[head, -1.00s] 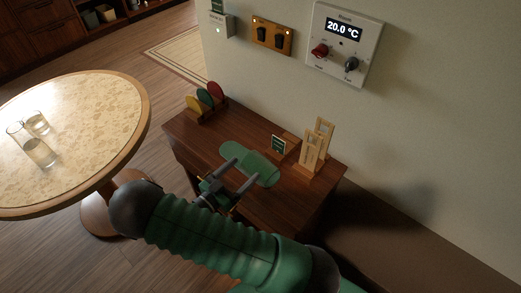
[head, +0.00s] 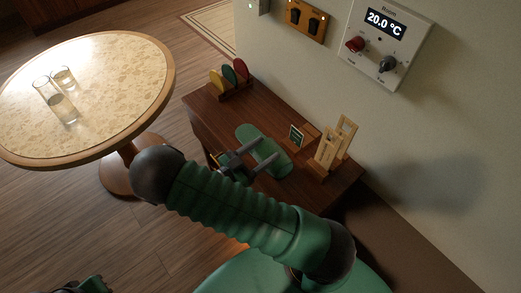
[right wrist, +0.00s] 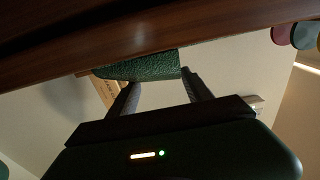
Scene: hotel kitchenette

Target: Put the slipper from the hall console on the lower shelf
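The green slipper (head: 262,143) lies on the dark wooden hall console (head: 222,110), near its front edge. My right gripper (head: 262,160) reaches in from the front, with its spread fingers at the slipper. In the right wrist view the slipper (right wrist: 140,67) shows just past the fingertips (right wrist: 160,82) and extends beyond one finger, so the gripper looks open. Contact cannot be told. A dark green part at the bottom left edge of the head view seems to be my left gripper (head: 88,286), mostly cut off. I cannot make out the lower shelf; my right arm covers the console's front.
Colored discs in a rack (head: 230,76) stand at the console's far end. A small sign (head: 296,137) and a wooden stand (head: 334,145) are at its near end. A round table (head: 110,60) with glasses is at left. A wall panel (head: 387,40) hangs above.

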